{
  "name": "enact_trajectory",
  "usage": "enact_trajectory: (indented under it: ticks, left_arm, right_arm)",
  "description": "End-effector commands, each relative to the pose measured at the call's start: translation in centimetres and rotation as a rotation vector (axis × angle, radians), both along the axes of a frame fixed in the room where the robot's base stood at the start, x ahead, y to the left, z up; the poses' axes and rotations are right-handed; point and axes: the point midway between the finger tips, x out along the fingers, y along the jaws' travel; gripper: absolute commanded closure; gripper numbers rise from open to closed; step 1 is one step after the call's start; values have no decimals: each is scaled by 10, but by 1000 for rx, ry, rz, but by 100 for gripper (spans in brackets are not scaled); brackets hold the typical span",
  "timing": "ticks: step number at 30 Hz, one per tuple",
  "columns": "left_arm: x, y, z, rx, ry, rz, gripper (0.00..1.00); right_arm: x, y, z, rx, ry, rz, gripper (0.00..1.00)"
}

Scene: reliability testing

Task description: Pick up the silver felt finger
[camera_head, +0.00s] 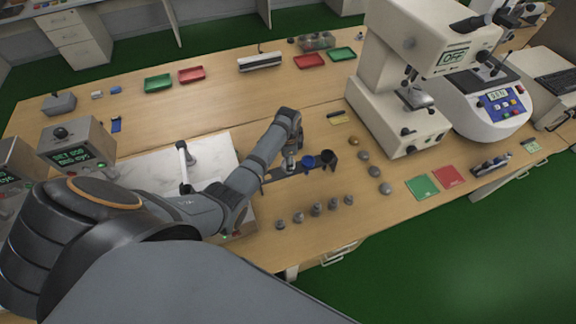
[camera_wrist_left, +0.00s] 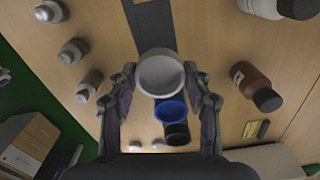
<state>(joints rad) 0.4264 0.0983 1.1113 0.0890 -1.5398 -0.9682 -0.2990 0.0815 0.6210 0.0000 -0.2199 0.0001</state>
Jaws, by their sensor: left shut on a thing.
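The silver felt finger (camera_wrist_left: 162,74), a pale grey round cup shape, sits between the fingers of my left gripper (camera_wrist_left: 162,85) in the wrist view. The gripper is shut on it. In the head view my left gripper (camera_head: 290,163) points down over the dark rack (camera_head: 273,177), and the held piece is mostly hidden. Whether the silver piece is clear of the rack I cannot tell. A blue felt finger (camera_head: 308,162) and a black one (camera_head: 328,159) stand beside it on the rack; the blue (camera_wrist_left: 170,109) and black (camera_wrist_left: 177,134) also show in the wrist view. My right gripper is not in view.
Several small grey weights (camera_head: 316,209) stand in a row in front of the rack. More rounded pieces (camera_head: 374,171) lie to its right. A large white tester (camera_head: 395,95) stands behind them. A white plate with a post (camera_head: 187,165) lies to the left.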

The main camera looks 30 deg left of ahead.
Motion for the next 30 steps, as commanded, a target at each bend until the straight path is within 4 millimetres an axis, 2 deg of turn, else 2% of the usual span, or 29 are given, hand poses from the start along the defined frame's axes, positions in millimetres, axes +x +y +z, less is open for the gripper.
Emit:
enact_trajectory:
  ticks: [16,18,24,30]
  left_arm:
    - [1,0,124,1,-6,0,84]
    - [1,0,141,1,-3,0,84]
    - [0,0,155,0,0,0,84]
    - [0,0,155,0,0,0,84]
  right_arm:
    - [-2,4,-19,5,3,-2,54]
    - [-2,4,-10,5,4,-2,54]
    - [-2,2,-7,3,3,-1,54]
    - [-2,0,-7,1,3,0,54]
